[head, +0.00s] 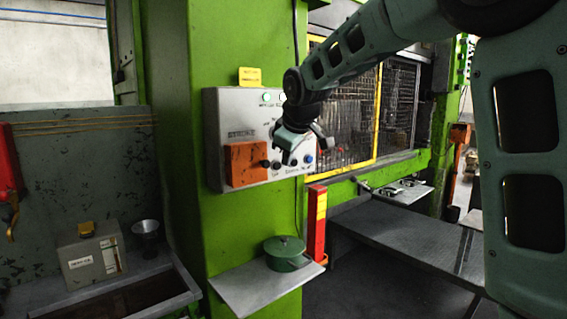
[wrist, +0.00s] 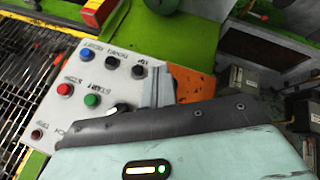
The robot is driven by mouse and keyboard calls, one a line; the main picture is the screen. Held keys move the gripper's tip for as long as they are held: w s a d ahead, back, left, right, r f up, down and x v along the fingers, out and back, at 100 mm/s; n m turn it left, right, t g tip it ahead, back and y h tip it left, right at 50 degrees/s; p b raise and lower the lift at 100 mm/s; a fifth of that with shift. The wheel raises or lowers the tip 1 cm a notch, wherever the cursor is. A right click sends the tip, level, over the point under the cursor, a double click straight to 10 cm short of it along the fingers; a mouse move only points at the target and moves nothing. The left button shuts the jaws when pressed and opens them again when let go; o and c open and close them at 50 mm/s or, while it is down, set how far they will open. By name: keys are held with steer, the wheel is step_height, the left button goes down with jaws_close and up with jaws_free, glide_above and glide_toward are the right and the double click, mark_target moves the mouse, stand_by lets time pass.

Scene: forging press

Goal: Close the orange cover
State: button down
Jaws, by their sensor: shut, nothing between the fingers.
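The orange cover (head: 245,163) is a flat-faced orange piece at the lower left of the grey control panel (head: 228,110). In the wrist view the orange cover (wrist: 195,84) shows just beyond my fingers, partly hidden by my gripper's body. I cannot tell from these views how far it is swung. My gripper (head: 288,158) is shut and empty, in front of the panel just right of the cover. Its closed fingers also show in the wrist view (wrist: 157,88). I cannot tell whether they touch the cover.
Blue, red, green and black buttons (wrist: 92,100) sit on the panel beside my fingers. A green pot (head: 287,254) stands on a shelf (head: 245,292) below. A yellow-framed mesh guard (head: 378,110) is to the right. A grey box (head: 90,256) and metal cup (head: 146,232) stand at left.

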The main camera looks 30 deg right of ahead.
steer(key=s+d+r+b, duration=0.2)
steer(key=s+d+r, duration=0.15)
steer(key=r, duration=0.35)
steer(key=s+a+f+g+y, duration=0.1)
steer(key=s+a+f, duration=0.3)
steer(key=a+f, duration=0.3)
steer(key=s+a+f+n+g+y, duration=0.15)
steer(key=s+a+f, duration=0.25)
steer(key=a, duration=0.5)
steer(key=s+a+f+g+y, duration=0.1)
steer(key=s+a+f, duration=0.3)
steer(key=a+f, duration=0.3)
steer(key=s+a+f+g, duration=0.2)
steer(key=s+f, duration=0.3)
steer(key=s, duration=0.5)
steer(key=s+a+f+g, duration=0.1)
steer(key=s+a+f, duration=0.3)
steer(key=s, duration=0.6)
steer(key=shift+a+f+g+h+p, duration=0.15)
steer(key=shift+f+g+h+p, duration=0.2)
steer(key=shift+f+h, duration=0.15)
